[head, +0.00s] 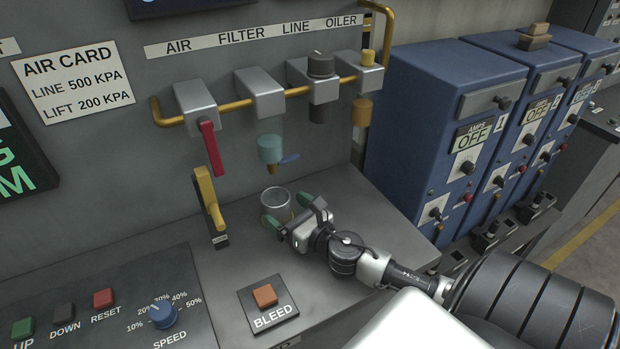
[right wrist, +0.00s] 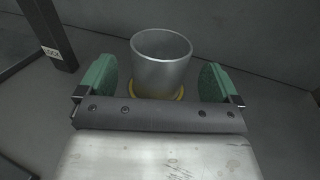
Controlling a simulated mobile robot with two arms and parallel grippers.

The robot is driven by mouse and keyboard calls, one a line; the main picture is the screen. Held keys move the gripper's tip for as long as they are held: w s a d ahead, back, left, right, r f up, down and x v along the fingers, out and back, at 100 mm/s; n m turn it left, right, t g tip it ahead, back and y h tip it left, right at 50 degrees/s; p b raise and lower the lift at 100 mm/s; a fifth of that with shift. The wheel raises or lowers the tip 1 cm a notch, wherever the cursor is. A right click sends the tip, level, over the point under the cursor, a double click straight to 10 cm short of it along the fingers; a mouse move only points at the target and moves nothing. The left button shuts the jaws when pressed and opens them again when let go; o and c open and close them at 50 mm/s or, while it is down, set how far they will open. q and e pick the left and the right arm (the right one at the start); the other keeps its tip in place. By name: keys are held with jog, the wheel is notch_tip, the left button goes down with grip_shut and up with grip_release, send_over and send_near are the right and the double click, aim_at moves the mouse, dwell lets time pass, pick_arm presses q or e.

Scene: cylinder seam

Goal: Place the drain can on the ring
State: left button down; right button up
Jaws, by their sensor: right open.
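The drain can (head: 276,199) is a grey metal cup, open at the top. It stands upright on the bench below the filter bowl (head: 270,148). In the right wrist view the can (right wrist: 161,62) sits over a yellow ring (right wrist: 180,94), whose edge shows around its base. My right gripper (head: 293,214) is open with green finger pads. In the right wrist view its fingers (right wrist: 164,84) are on either side of the can, with a gap on both sides. My left gripper is not in view.
A yellow lever (head: 208,200) on a dark post stands left of the can. A red handle (head: 209,150) hangs above it. The orange bleed button (head: 265,295) is in front. Blue cabinets (head: 425,130) stand to the right.

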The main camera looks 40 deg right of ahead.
jog(key=s, duration=0.2)
jog(key=s+b, duration=0.1)
jog(key=s, duration=0.4)
jog(key=shift+d+f+b, duration=0.15)
jog(key=shift+d+b, duration=0.15)
jog(key=shift+b, duration=0.05)
jog(key=shift+s, duration=0.6)
jog(key=shift+r, duration=0.2)
